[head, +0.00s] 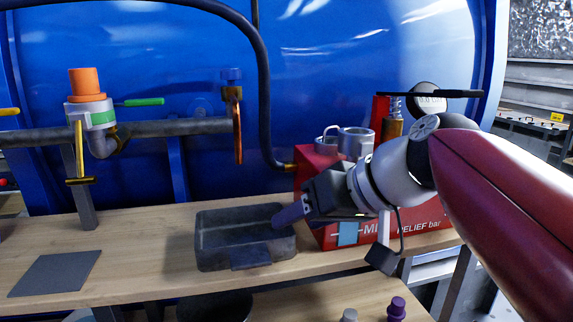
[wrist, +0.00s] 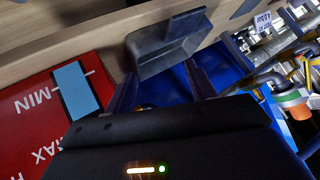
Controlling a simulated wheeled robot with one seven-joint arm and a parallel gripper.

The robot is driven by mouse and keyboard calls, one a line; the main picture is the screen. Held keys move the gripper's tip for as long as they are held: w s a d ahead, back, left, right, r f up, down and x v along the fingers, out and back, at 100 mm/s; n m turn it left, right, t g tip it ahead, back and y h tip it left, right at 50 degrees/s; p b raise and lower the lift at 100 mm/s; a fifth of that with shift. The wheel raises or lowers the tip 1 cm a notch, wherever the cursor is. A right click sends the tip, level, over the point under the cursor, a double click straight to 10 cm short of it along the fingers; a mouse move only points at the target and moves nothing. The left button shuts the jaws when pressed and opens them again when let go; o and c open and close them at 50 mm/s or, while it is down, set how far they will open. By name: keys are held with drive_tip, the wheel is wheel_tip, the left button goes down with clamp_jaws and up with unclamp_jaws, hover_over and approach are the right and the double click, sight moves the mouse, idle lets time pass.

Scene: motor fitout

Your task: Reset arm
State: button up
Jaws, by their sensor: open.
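My gripper (head: 292,213) reaches in from the right in the head view, with its fingertips over the right side of a dark grey tray (head: 220,258) on the wooden bench. In the wrist view my gripper (wrist: 168,85) has its two fingers spread apart, with nothing seen between them. The tray (wrist: 165,62) shows just beyond the fingertips there; I cannot tell whether they touch it. The tray looks empty, though its right end is partly hidden by my gripper.
A red box (head: 312,182) marked MIN and RELIEF bar stands behind my arm. A dark flat plate (head: 55,274) lies on the bench at left. A pipe with an orange-capped valve (head: 85,85) runs behind. Bottles, one purple-capped (head: 397,308), stand at the lower front.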

drive_tip(key=s+d+f+m+h+b, duration=0.1)
drive_tip(key=s+d+f+m+h, duration=0.2)
drive_tip(key=f, duration=0.6)
drive_tip(key=s+d+f+h+b, duration=0.2)
drive_tip(key=s+d+f, duration=0.25)
drive_tip(key=f, duration=0.35)
drive_tip(key=s+d+f+m+h+b, duration=0.1)
drive_tip(key=s+d+f+m+h, duration=0.15)
drive_tip(key=d+f, duration=0.45)
wheel_tip(320, 180, up, 11)
drive_tip(key=a+p, duration=0.2)
drive_tip(key=p, duration=1)
drive_tip(key=shift+s, duration=0.3)
drive_tip(key=shift+n+h, duration=0.25)
